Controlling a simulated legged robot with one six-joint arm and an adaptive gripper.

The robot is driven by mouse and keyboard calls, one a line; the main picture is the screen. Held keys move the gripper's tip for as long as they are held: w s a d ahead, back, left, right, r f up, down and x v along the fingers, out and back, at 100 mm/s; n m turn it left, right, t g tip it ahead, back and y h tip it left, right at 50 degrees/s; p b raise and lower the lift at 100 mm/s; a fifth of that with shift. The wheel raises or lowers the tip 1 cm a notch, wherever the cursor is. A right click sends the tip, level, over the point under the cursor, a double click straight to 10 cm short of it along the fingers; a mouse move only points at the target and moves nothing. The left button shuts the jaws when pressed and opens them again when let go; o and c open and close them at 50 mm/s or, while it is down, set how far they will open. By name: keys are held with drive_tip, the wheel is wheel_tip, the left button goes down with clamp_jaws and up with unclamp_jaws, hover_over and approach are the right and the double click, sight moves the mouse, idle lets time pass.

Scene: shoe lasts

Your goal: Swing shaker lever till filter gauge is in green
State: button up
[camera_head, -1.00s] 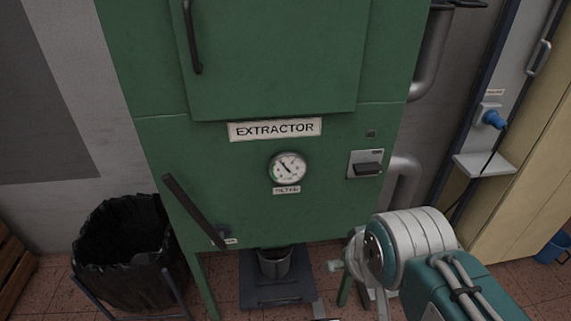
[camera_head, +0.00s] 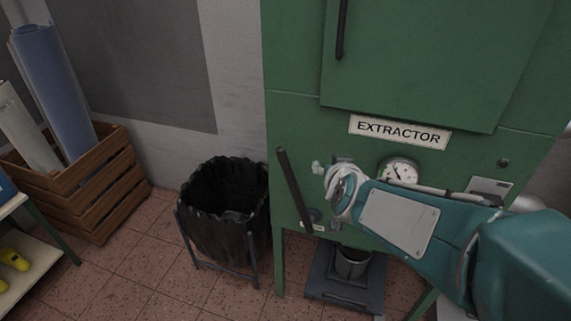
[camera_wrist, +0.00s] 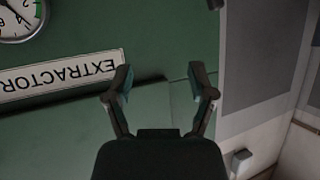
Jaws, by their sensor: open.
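The green extractor cabinet (camera_head: 300,110) carries a dark shaker lever (camera_head: 293,190) low at its left front. The lever slants from its upper left end down to a pivot at the lower right. The round white filter gauge (camera_head: 400,171) sits under the EXTRACTOR sign; my arm covers its lower edge. In the wrist view the gauge (camera_wrist: 18,18) is upside down and cut off; I cannot read its needle against the green. My gripper (camera_head: 330,167) is in front of the cabinet, right of the lever and apart from it. In the wrist view my gripper (camera_wrist: 161,84) is open and empty.
A black-lined bin (camera_head: 228,205) stands left of the cabinet. A wooden crate (camera_head: 90,185) with rolls is farther left. A small bucket (camera_head: 352,262) sits on a dark platform under the cabinet. Tiled floor is clear between crate and bin.

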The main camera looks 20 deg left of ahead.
drive_tip(key=w+a+f+t+h, duration=0.2)
drive_tip(key=w+a+f+t, duration=0.15)
drive_tip(key=a+f, duration=0.45)
drive_tip(key=t+h, duration=0.2)
drive_tip(key=h, duration=0.1)
approach(284, 167)
drive_tip(key=w, duration=1.1)
drive_tip(key=shift+w+f, duration=0.1)
drive_tip(key=shift+f, duration=0.05)
drive_tip(key=shift+d, duration=0.1)
clamp_jaws()
